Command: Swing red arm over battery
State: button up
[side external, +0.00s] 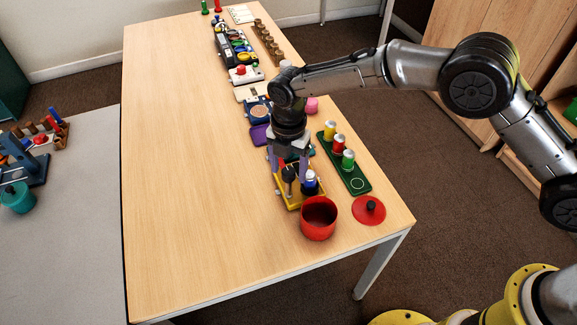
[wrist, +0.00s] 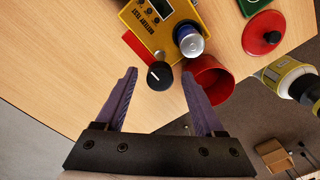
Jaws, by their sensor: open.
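The yellow battery tester (side external: 293,203) lies on the table below my gripper (side external: 289,168); it also shows at the top of the wrist view (wrist: 150,22). A red arm (wrist: 136,46) shows at its edge, with a black knob (wrist: 160,76) close by; how they join is hard to see. A blue and silver battery (wrist: 189,41) stands on the tester, right of the knob; it also shows in the side view (side external: 310,181). In the wrist view my gripper (wrist: 159,74) is open, the knob appearing between its purple fingertips. Contact cannot be told.
A red pot (side external: 319,229) stands just in front of the tester, near the right fingertip in the wrist view. A red lid (side external: 369,212) and a green tray of cans (side external: 357,184) lie to the right. The table's left side (side external: 180,160) is clear.

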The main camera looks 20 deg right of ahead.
grip_shut()
jog(key=shift+m, duration=0.3)
jog(key=m, duration=0.3)
jog(key=shift+m, duration=0.4)
jog(key=m, duration=0.9)
jog(key=shift+m, duration=2.2)
